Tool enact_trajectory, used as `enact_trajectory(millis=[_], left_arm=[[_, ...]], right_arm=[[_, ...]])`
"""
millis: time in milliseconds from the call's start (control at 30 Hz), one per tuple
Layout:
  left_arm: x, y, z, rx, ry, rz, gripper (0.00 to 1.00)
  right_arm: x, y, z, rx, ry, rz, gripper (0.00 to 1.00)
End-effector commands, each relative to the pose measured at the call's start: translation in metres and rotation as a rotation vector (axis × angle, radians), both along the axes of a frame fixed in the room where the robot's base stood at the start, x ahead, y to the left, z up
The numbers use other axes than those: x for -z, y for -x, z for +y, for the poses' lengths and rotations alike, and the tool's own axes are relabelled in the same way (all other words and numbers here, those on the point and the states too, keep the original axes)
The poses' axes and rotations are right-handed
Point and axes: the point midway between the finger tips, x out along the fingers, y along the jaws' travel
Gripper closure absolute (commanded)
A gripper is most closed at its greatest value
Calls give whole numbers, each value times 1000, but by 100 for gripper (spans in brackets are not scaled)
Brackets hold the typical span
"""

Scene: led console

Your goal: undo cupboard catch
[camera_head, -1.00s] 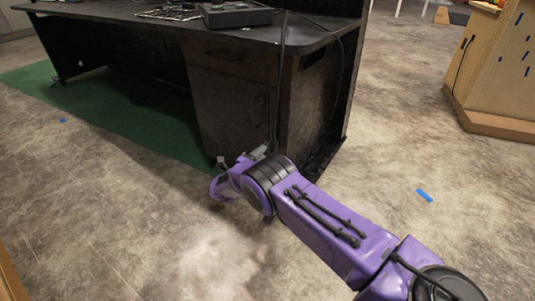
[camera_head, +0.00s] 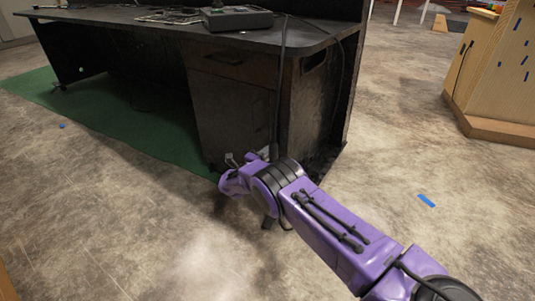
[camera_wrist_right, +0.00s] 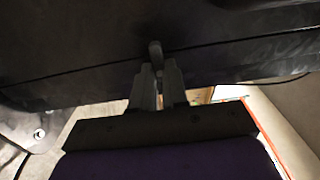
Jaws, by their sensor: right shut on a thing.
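The cupboard (camera_head: 232,112) is the dark unit under the black desk, with a drawer above a door, in the head view. My right arm reaches to its lower front, and my right gripper (camera_head: 258,156) is at the door, partly hidden by my wrist. In the right wrist view, my right gripper (camera_wrist_right: 157,82) has its two grey fingers close together on a small dark upright catch (camera_wrist_right: 155,52). The catch stands out from a dark panel crossed by a thin seam. The door looks shut. My left gripper is not in view.
The black desk (camera_head: 130,20) carries a dark box-shaped device (camera_head: 237,18). A cable hangs down the cupboard's side. A green mat (camera_head: 130,125) lies under the desk. A wooden cabinet (camera_head: 497,80) stands at the right.

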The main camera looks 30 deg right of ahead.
Motion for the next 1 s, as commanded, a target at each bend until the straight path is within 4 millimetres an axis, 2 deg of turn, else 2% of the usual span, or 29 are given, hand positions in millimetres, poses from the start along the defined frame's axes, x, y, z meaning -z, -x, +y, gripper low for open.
enact_trajectory(millis=[367, 1000], left_arm=[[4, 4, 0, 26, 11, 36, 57], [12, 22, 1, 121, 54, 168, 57]], right_arm=[[2, 0, 1, 0, -77, -179, 100], [2, 0, 1, 0, -308, -738, 100]])
